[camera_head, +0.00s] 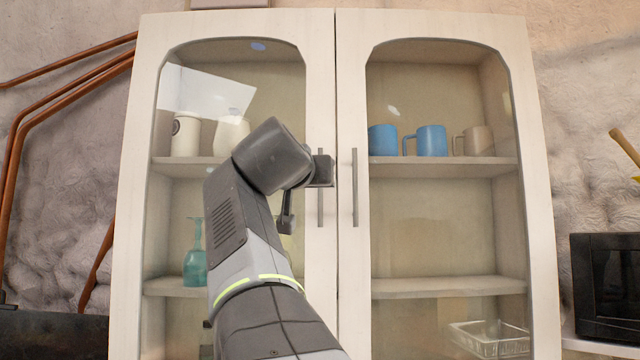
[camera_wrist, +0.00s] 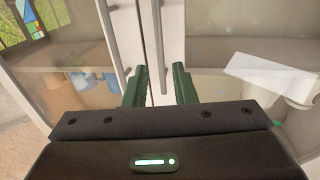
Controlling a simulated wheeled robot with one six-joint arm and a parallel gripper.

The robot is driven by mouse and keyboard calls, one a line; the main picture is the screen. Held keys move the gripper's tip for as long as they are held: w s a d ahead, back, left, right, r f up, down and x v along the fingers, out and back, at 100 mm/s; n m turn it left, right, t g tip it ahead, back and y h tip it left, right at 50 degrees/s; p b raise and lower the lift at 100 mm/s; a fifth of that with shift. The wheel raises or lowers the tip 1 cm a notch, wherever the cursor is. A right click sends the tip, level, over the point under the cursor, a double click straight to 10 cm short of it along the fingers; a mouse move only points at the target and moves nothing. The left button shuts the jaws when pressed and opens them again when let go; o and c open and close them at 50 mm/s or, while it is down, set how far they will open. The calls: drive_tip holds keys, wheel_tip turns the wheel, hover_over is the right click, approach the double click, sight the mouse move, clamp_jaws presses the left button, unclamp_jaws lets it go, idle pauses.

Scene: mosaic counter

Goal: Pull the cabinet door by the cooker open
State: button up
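A cream cabinet has two glazed doors, and both are shut. The left door (camera_head: 318,80) has an upright grey bar handle (camera_head: 320,208). The right door (camera_head: 350,80) has a matching handle (camera_head: 355,190) beside the centre seam. My gripper (camera_head: 322,171) is at the left door's handle and hides part of it. In the wrist view, my gripper's green fingers (camera_wrist: 160,88) are apart, with the left door's handle (camera_wrist: 157,40) running between them and gaps visible on both sides. The right door's handle (camera_wrist: 110,35) lies outside the fingers.
Behind the glass stand blue mugs (camera_head: 432,141), pale jars (camera_head: 186,134), a teal bottle (camera_head: 194,262) and a glass dish (camera_head: 488,338). A black oven-like appliance (camera_head: 605,285) is at right, copper pipes (camera_head: 60,90) at left, and a dark surface (camera_head: 50,332) at lower left.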

drive_tip(key=p, duration=0.3)
hover_over(320, 211)
drive_tip(key=shift+w, duration=0.3)
drive_tip(key=shift+c, duration=0.4)
clamp_jaws()
